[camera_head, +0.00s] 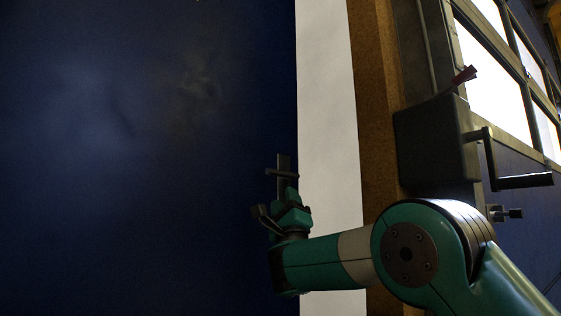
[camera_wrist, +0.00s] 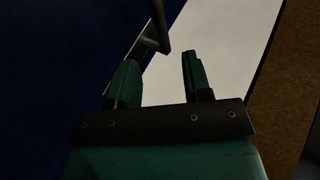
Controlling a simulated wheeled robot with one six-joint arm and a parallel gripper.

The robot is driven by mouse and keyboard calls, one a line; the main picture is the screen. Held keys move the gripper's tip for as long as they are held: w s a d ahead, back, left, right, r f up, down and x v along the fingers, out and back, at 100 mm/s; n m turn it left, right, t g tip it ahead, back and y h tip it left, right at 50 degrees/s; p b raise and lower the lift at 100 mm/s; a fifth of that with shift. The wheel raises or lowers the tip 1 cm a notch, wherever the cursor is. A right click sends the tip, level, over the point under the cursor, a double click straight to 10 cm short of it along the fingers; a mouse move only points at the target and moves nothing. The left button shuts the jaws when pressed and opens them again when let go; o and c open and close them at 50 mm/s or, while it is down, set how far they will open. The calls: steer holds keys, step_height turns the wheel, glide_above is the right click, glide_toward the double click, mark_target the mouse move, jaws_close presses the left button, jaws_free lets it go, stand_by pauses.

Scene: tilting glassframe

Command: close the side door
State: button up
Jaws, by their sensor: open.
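A large dark blue panel (camera_head: 130,160), which looks like the side door, fills the left of the head view. A white strip shows between its right edge and the brown frame, so it appears ajar. A dark handle (camera_head: 283,164) sits near that edge; its grey bar (camera_wrist: 158,25) shows at the top of the wrist view. My gripper (camera_head: 285,195) is by the panel's edge, close to the handle. In the wrist view, my gripper's (camera_wrist: 162,60) green fingers are apart with nothing between them. The handle is just beyond the fingers; I cannot tell whether they touch.
A brown speckled frame (camera_head: 375,110) stands right of the white strip (camera_head: 330,110) and shows in the wrist view (camera_wrist: 290,75). A dark box (camera_head: 432,142) with a lever (camera_head: 522,181) and a red tab is beside my arm. Bright framed windows (camera_head: 495,75) are at the far right.

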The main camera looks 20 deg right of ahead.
mark_target(280, 174)
steer(key=p+x, duration=0.4)
steer(key=x, duration=0.6)
steer(key=shift+w+r, duration=0.1)
jaws_close()
